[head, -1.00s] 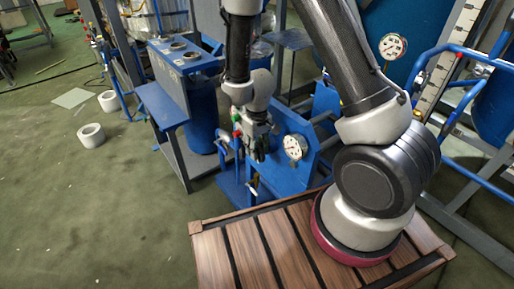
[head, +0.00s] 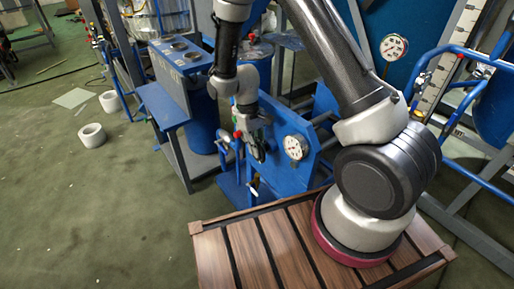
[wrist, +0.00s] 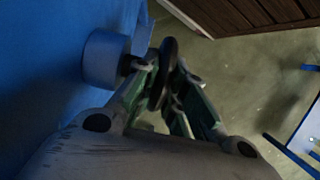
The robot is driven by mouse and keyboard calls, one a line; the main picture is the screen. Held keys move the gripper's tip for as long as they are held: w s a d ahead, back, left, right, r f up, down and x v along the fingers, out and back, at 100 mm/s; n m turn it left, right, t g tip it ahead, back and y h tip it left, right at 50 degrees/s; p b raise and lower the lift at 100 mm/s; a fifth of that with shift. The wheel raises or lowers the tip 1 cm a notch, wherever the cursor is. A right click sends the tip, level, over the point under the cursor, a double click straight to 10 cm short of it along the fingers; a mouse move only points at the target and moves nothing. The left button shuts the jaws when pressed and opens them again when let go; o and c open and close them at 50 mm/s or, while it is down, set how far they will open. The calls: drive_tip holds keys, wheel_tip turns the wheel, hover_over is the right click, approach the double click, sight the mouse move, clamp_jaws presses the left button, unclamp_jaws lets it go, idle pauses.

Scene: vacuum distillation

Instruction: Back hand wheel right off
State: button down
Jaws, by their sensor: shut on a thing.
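The hand wheel (wrist: 168,72) is a dark disc seen nearly edge-on in the wrist view. It sits on a short dark stem beside a pale blue cylindrical fitting (wrist: 104,58). The green fingers of my gripper (wrist: 172,88) lie on both sides of the wheel and are shut on it. In the head view my gripper (head: 257,150) hangs at the left side of the blue panel (head: 290,175), left of a round white gauge (head: 295,147). The wheel cannot be made out in the head view, hidden by my gripper.
A second gauge (head: 394,47) and a blue tubular frame (head: 470,60) are at the right. The green floor at left is mostly open.

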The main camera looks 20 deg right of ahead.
drive_tip(key=c, duration=1.5)
unclamp_jaws()
drive_tip(key=v, duration=1.2)
